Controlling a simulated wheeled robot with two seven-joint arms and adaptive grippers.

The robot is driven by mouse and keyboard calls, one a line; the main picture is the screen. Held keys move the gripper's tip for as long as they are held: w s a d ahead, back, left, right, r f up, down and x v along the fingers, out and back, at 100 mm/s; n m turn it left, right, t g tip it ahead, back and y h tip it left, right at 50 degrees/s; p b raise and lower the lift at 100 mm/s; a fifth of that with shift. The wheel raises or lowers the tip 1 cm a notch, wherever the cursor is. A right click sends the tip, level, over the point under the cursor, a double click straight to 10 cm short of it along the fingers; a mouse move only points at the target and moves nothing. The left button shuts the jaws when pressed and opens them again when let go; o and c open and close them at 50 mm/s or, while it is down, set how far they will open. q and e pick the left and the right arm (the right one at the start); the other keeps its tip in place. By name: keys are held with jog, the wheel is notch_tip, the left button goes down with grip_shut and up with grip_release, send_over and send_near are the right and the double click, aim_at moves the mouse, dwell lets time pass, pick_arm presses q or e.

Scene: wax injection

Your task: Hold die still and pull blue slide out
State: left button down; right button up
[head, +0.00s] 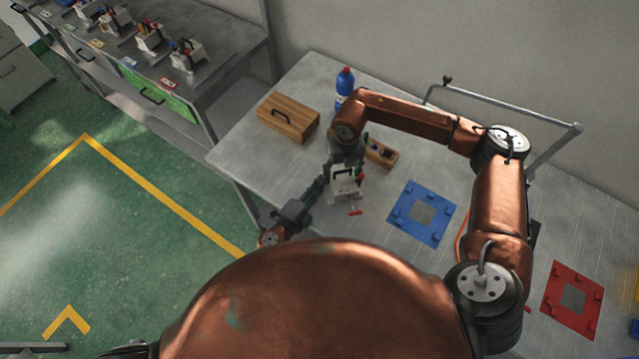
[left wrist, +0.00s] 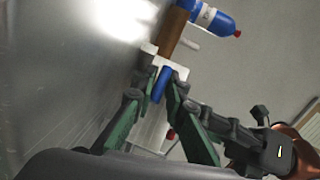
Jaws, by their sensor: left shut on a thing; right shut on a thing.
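The white die (head: 345,187) stands on the metal table, with a red-handled part sticking out towards the front. In the left wrist view the die (left wrist: 152,130) is partly hidden by fingers. The blue slide (left wrist: 162,84) shows between my left gripper's fingertips (left wrist: 160,92); I cannot make it out in the head view. My left gripper (head: 325,182) reaches the die from the left and is shut on the slide. My right gripper (head: 345,160) comes from behind and above and is shut on the die; its exact contact is hard to see.
A wooden box with a handle (head: 288,117), a blue bottle (head: 345,82) and a small wooden block (head: 381,153) stand behind the die. A blue plate (head: 408,222) and a red plate (head: 560,308) lie to the right. The table's left edge is close.

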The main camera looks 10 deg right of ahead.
pick_arm(q)
jog(key=shift+a+f, duration=0.1)
dwell(0.3)
jog(key=shift+s+a, duration=0.15)
jog(key=shift+a, duration=1.15)
jog(key=c, duration=2.2)
grip_release()
pick_arm(e)
jog(key=shift+d, duration=0.1)
pick_arm(q)
jog(key=v, duration=1.2)
pick_arm(e)
jog(key=o, duration=2)
jog(key=shift+c, duration=0.2)
